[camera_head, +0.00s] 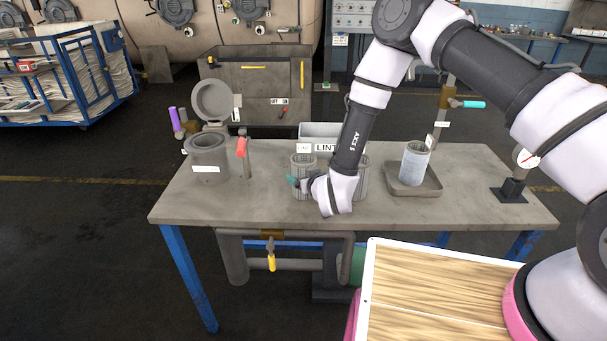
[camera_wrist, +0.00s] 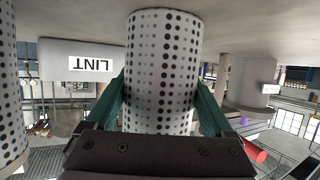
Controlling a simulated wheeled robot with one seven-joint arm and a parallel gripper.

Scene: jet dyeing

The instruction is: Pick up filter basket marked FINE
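In the head view a grey perforated filter basket (camera_head: 303,161) stands on the table, partly hidden by my gripper (camera_head: 296,182). A small tag (camera_head: 303,147) by it is too small to read. In the wrist view, which looks upside down, a white basket with dark holes (camera_wrist: 163,60) fills the space between the two teal fingers of my gripper (camera_wrist: 163,105). The fingers lie along its sides; whether they press on it is unclear. Another basket (camera_head: 362,178) is mostly hidden behind my wrist; a perforated one also shows at the wrist view's left edge (camera_wrist: 10,100).
A bin marked LINT (camera_head: 318,131) stands behind the baskets. A pale basket (camera_head: 414,166) stands in a grey tray (camera_head: 414,193) at right. An open-lidded pot (camera_head: 207,158) and a red-handled valve (camera_head: 241,148) are at left. The table's front left (camera_head: 215,210) is clear.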

